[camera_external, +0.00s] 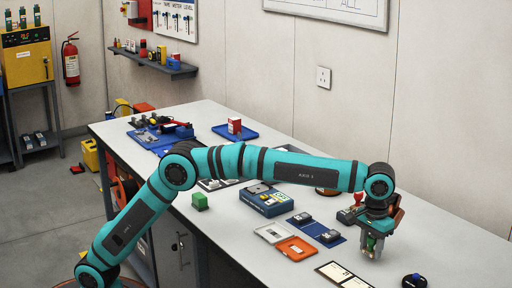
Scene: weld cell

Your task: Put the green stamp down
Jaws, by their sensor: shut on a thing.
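My gripper (372,246) is at the right part of the workbench, pointing down, low over or at the bench top. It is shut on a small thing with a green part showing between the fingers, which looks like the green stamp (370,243). The fingers hide most of it. I cannot tell whether its underside touches the bench.
On the workbench (450,240), an orange plate (296,248), a blue mat (318,230) with dark stamp-like items and a white card (342,276) lie left of my gripper. A black round item (414,281) is in front. The right end is clear.

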